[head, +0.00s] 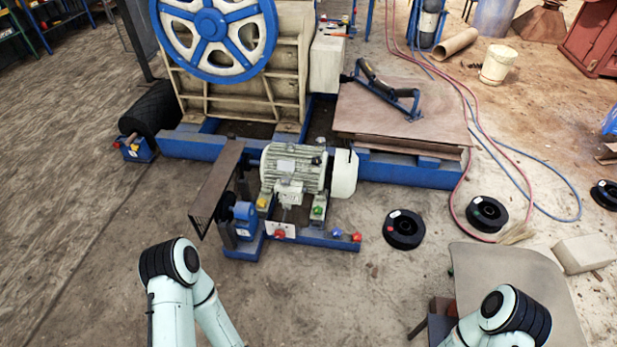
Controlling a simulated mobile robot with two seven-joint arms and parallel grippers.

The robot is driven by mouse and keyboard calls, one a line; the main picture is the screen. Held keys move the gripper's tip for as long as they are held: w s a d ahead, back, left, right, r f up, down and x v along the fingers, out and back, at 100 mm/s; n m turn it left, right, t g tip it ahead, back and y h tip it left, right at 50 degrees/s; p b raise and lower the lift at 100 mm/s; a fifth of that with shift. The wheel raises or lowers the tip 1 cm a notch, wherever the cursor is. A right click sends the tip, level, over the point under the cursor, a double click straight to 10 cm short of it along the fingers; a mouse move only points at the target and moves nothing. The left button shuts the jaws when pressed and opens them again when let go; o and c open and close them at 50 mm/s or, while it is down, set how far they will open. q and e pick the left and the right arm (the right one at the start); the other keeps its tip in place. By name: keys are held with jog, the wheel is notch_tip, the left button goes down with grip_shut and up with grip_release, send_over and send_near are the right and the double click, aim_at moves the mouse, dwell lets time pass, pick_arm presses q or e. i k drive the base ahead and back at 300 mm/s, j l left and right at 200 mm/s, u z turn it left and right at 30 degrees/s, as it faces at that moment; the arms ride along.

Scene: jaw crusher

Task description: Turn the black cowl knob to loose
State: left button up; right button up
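A grey-green finned motor (292,168) sits on a blue base frame in the middle of the head view. A smooth white cowl (344,173) covers its right end. A small black knob-like part (317,160) shows at the seam between motor and cowl, with another dark piece just above it. They are too small to tell which is the cowl knob or how it is turned. My arms show at the bottom left and bottom right, well short of the motor.
A blue flywheel (218,32) and the crusher stand behind the motor. A brown belt guard (216,182) stands at its left. Coloured knobs, including a green one (317,211), line the base. Black spools (404,229) and hoses lie right.

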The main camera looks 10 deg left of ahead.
aim_at(316, 161)
jog(key=i+u, duration=0.2)
jog(key=i, duration=0.3)
jog(key=i+l+u, duration=0.2)
jog(key=i, duration=0.3)
jog(key=i+u, duration=0.15)
jog(key=i, duration=0.35)
jog(key=i+l+u, duration=0.2)
jog(key=i, duration=0.3)
